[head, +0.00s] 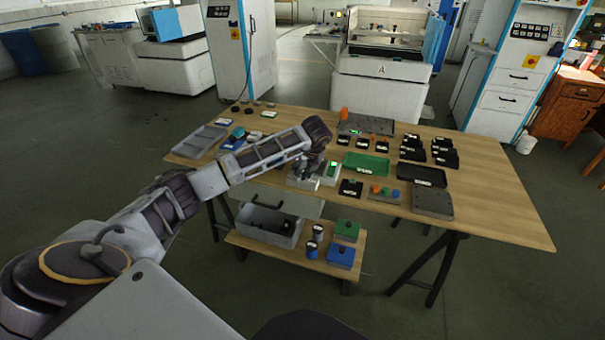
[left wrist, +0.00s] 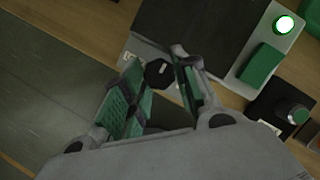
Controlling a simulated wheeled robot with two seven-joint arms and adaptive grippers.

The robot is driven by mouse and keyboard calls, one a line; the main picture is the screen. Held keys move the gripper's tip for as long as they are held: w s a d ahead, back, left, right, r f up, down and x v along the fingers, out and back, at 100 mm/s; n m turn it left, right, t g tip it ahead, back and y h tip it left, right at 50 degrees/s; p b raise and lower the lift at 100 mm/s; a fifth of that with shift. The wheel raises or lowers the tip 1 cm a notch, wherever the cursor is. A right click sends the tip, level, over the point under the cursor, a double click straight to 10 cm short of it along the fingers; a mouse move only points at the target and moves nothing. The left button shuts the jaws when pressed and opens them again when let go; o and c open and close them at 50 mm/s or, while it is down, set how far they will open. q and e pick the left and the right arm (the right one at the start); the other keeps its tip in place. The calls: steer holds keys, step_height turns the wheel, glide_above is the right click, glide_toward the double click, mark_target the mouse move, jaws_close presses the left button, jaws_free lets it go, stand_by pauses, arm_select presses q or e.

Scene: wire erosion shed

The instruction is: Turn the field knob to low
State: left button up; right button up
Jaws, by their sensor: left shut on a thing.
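The field knob (left wrist: 159,72) is black with a pale pointer mark and shows between my left gripper's fingers in the left wrist view. It sits on a light grey panel at the front edge of the table. A small white label (left wrist: 130,59) is beside it; its lettering is too small to read. My left gripper (left wrist: 155,88) is shut on the knob, with its green-padded fingers on either side. In the head view my left gripper (head: 309,173) is over the grey unit (head: 303,183) and hides the knob. My right gripper is not in view.
A grey panel with a lit round lamp (left wrist: 284,25) and a green block (left wrist: 261,65) is beside the knob. A green tray (head: 366,164) and several black blocks stand further right on the wooden table (head: 500,215).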

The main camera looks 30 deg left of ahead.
arm_select(q)
steer(key=shift+w+r+n+g+y, duration=0.1)
steer(key=shift+n+g, duration=0.35)
steer(key=shift+n, duration=0.6)
steer(key=shift+w+f+n+g+y, duration=0.1)
steer(key=shift+n+g, duration=0.3)
steer(key=shift+n, duration=0.7)
steer(key=shift+w+r+n+g+y, duration=0.1)
steer(key=shift+n+g, duration=0.35)
steer(key=shift+n, duration=0.6)
steer(key=o, duration=1)
steer(key=shift+d, duration=0.1)
steer(key=shift+v, duration=3.95)
steer(key=shift+s, duration=0.1)
